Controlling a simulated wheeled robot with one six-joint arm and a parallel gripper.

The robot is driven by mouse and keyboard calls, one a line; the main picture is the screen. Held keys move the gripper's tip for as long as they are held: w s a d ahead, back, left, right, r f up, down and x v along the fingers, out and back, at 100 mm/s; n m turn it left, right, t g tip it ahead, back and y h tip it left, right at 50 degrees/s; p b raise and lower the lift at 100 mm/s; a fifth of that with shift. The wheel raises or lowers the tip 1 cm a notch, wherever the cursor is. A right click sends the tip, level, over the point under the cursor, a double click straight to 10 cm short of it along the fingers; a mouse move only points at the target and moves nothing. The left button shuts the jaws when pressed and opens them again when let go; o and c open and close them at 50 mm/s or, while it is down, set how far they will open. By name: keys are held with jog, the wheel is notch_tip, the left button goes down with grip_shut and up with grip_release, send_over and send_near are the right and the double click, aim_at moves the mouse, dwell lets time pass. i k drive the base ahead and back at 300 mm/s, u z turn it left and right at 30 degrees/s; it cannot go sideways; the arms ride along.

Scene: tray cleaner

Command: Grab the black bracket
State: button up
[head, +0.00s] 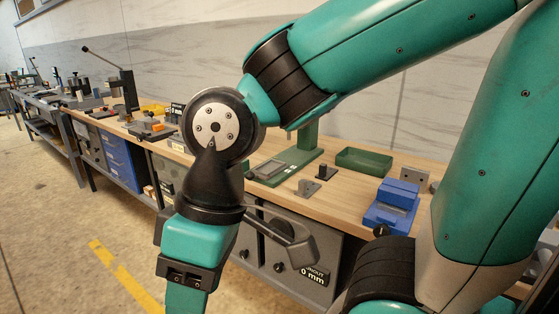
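A small black bracket (326,172), with an upright part on a flat base, stands on the wooden workbench (342,208). It is behind a similar grey bracket (307,187) and to the right of a green stand. My arm bends down on the left in front of the bench, and its lower end runs out of the bottom of the picture. My gripper's fingertips are not visible, so its opening and any contents are hidden.
A green tray (364,161) lies behind the black bracket, and a blue fixture (392,204) stands to its right. The green stand (285,166) is close on the left. Bare wood lies in front of the brackets. Other cluttered benches run left.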

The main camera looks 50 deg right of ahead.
aim_at(325, 174)
jog(key=i, duration=1.25)
jog(key=z, duration=2.25)
